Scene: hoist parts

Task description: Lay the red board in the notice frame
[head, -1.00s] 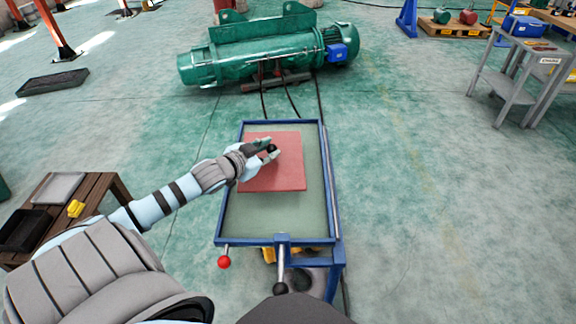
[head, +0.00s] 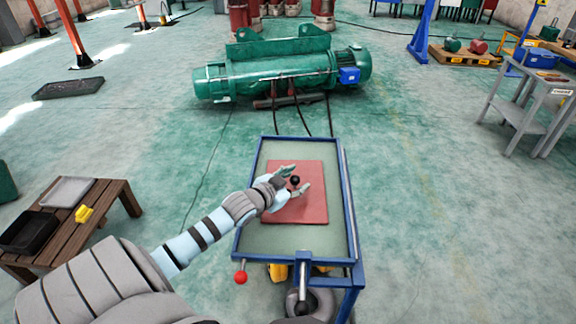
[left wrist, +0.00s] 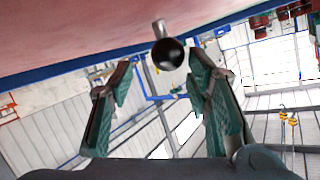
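The red board (head: 300,209) shows flat within the blue rim of the notice frame (head: 349,205), over its grey-green panel. Bare panel shows around it. I cannot tell whether it touches the panel. The board's black ball knob (head: 295,181) stands near its middle. My left gripper (head: 296,179) is open, with its fingers spread on either side of the knob. In the left wrist view, the knob (left wrist: 168,54) is ahead of the open fingers (left wrist: 163,70), with gaps on both sides. The red board (left wrist: 70,30) fills the upper left there. My right gripper is out of view.
A wooden table (head: 115,197) with a grey tray (head: 68,192), a black tray (head: 27,231) and a yellow item (head: 84,214) stands left. A green hoist (head: 275,75) lies behind the frame. A red-knobbed lever (head: 241,277) is at its front.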

